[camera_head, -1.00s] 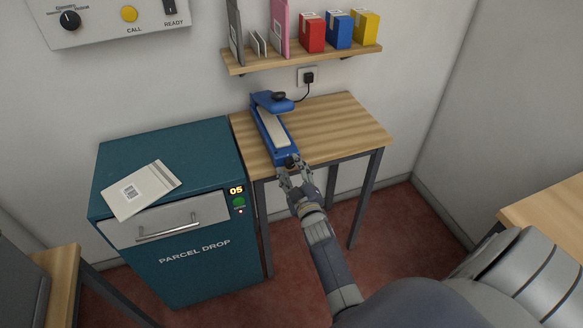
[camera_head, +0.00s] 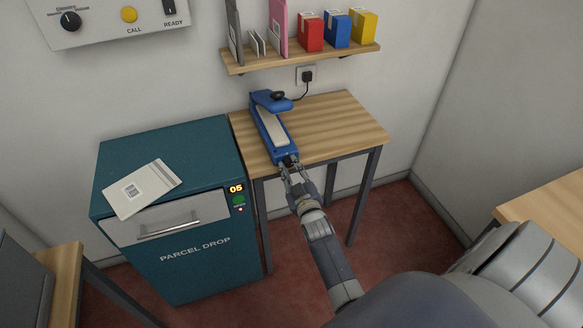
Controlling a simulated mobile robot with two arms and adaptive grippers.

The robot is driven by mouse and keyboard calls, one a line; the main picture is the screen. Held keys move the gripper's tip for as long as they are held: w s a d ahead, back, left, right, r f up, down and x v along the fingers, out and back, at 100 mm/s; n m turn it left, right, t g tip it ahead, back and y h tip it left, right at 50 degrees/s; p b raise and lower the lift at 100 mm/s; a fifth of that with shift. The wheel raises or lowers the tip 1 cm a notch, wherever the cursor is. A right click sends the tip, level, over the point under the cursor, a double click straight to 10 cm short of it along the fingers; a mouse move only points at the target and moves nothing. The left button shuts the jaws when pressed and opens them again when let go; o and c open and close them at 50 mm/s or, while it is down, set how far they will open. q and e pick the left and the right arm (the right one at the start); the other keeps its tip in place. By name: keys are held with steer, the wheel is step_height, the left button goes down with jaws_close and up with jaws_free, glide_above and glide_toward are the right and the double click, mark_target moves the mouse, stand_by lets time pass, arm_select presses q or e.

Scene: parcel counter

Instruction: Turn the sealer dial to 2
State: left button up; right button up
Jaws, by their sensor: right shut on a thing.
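The blue sealer (camera_head: 270,125) lies on the small wooden table, with its raised blue arm and black knob at the far end. Its dial (camera_head: 287,160) is a small dark spot on the near end, mostly covered by my gripper. My right gripper (camera_head: 291,168) is at that near end, shut on the dial. The dial's numbers and pointer are too small and hidden to read. My left gripper is not in view.
The wooden table (camera_head: 345,125) is bare to the right of the sealer. A teal parcel drop box (camera_head: 190,275) with a white parcel (camera_head: 140,188) on top stands at left. A shelf (camera_head: 300,60) with boxes hangs above. A black plug (camera_head: 307,76) sits in the wall socket.

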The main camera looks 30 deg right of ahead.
steer(key=m+p, duration=0.1)
steer(key=m, duration=0.3)
steer(key=shift+r, duration=0.15)
steer(key=m, duration=0.4)
steer(key=shift+d+y+p, duration=0.1)
steer(key=shift+y+p, duration=0.2)
steer(key=shift+p, duration=0.05)
steer(key=shift+m, duration=0.3)
steer(key=o, duration=0.8)
steer(key=shift+o, duration=1.3)
steer(key=shift+w, duration=0.2)
steer(key=shift+s, duration=0.1)
